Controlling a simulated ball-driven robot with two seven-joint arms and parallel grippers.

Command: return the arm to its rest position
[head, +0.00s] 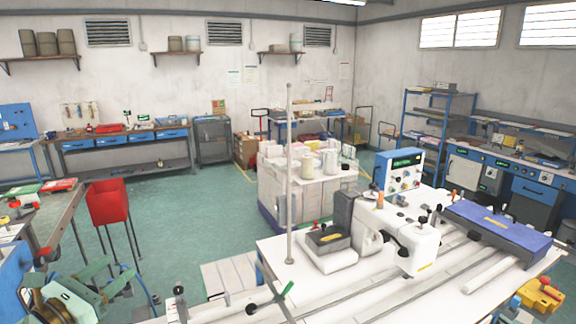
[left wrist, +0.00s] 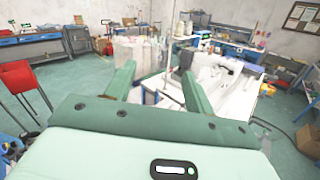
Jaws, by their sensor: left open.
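My left gripper (head: 122,271) is green and shows at the lower left of the head view, beside the white sewing table and over the floor. In the left wrist view the same gripper (left wrist: 158,72) has its two green fingers spread wide, with nothing between them. It is open and empty. The sewing machine (head: 420,243), white with a dark column, stands on the white table (head: 272,247) ahead and to the right. My right gripper does not show in either view.
A red bin (head: 107,202) on thin legs stands beyond my left gripper. A bench with red and green items (head: 60,187) lies at the left edge. A pale cabinet (head: 310,180) stands behind the sewing table. Green floor (head: 185,220) is open between the bin and the cabinet.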

